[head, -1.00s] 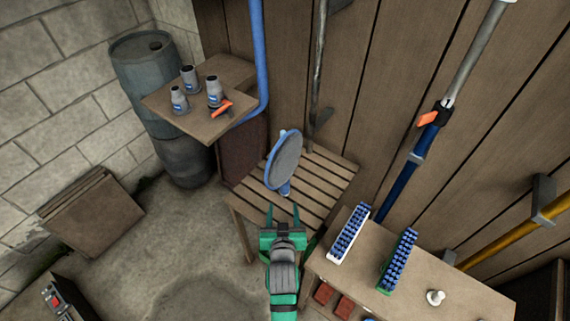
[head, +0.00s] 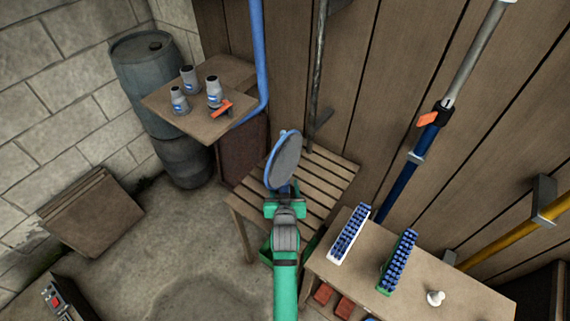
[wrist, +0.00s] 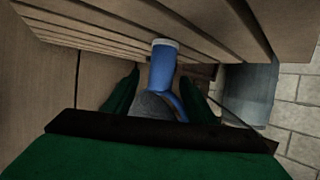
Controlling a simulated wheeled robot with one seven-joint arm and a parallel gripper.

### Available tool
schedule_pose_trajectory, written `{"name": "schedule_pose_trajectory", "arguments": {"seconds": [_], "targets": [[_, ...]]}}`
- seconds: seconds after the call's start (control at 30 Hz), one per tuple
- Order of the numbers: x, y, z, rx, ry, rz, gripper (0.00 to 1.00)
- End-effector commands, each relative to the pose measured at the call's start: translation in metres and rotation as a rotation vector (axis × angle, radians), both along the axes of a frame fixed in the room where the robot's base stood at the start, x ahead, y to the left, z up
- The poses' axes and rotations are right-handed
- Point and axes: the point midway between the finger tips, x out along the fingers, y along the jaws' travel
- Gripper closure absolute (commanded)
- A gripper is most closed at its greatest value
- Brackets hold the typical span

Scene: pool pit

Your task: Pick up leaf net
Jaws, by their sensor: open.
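The leaf net (head: 287,160) has a blue oval rim with grey mesh and stands tilted over the slatted wooden bench. In the wrist view its short blue handle (wrist: 162,72), with a pale end, lies between my two green fingers. My gripper (head: 284,190) is open at the lower end of the net, around the handle. I cannot tell whether the fingers touch it. My gripper's body hides the handle in the head view. Part of the grey mesh (wrist: 152,106) shows nearer the palm in the wrist view.
The slatted bench (head: 325,178) is beside my gripper. A table with two blue-bristled brushes (head: 349,233) (head: 398,262) stands to the right. A shelf (head: 212,125) with grey bottles and a blue barrel (head: 150,75) are back left. A blue pipe (head: 258,50) runs behind.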

Motion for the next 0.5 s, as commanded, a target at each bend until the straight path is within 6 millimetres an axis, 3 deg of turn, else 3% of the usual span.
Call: {"name": "schedule_pose_trajectory", "arguments": {"seconds": [0.13,0.4,0.5], "targets": [[0.0131,0.0007,-0.0065,-0.001,0.002,0.001,0.49],[0.0151,0.0007,-0.0078,-0.001,0.001,0.001,0.49],[0.015,0.0007,-0.0078,-0.001,0.002,0.001,0.7]]}}
